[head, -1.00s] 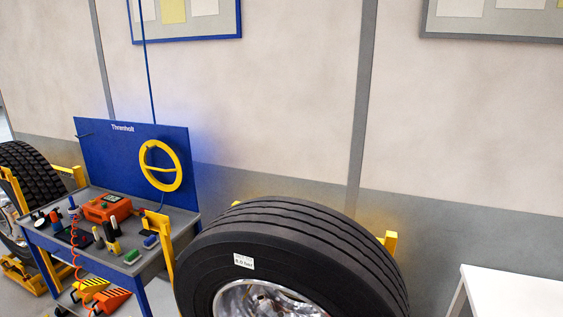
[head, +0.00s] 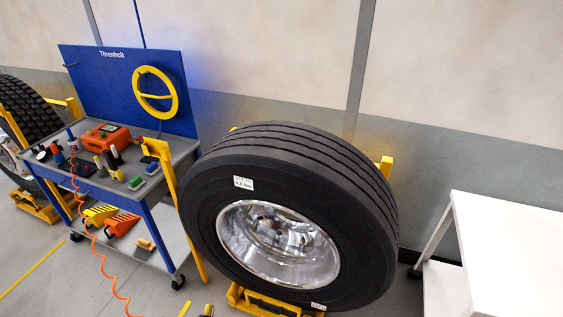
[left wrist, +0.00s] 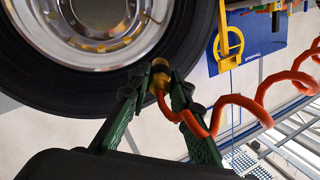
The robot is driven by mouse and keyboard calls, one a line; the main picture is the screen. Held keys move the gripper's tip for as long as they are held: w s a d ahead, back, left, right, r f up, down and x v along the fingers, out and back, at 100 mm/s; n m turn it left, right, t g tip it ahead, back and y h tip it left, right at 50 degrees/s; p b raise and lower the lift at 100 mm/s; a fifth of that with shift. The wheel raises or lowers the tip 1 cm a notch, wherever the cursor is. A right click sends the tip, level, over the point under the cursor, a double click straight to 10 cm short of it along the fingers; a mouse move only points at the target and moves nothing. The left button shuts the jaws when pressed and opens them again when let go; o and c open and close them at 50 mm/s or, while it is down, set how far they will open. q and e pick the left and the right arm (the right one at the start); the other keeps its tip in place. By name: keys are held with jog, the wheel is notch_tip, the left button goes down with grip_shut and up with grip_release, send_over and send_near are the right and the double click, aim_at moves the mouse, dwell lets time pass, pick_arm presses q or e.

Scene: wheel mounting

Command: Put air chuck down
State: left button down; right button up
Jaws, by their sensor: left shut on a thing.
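My left gripper (left wrist: 156,88) shows only in the left wrist view. Its green fingers are shut on the air chuck (left wrist: 159,66), a small brass-yellow fitting with the orange coiled hose (left wrist: 233,101) running from it. The chuck is in front of the tyre's edge in that view; I cannot tell whether it touches the tyre. In the head view the orange hose (head: 84,222) hangs from the cart's left side down to the bottom edge.
The large wheel (head: 300,160) stands in a yellow stand (head: 262,302). Left of it is the blue tool cart (head: 150,205) with an orange case (head: 107,137) and several small tools on top. A white table (head: 510,235) stands at the right. Another wheel (head: 30,110) is at far left.

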pick_arm(q)
jog(key=shift+s+d+r+y, duration=0.15)
jog(key=shift+s+r+y, duration=0.25)
jog(key=shift+s+r, duration=0.3)
notch_tip(320, 180, up, 7)
jog(key=p, duration=0.5)
jog(key=shift+p, duration=0.35)
pick_arm(e)
notch_tip(320, 180, up, 6)
jog(key=w, duration=0.2)
jog(key=shift+w+f, duration=0.2)
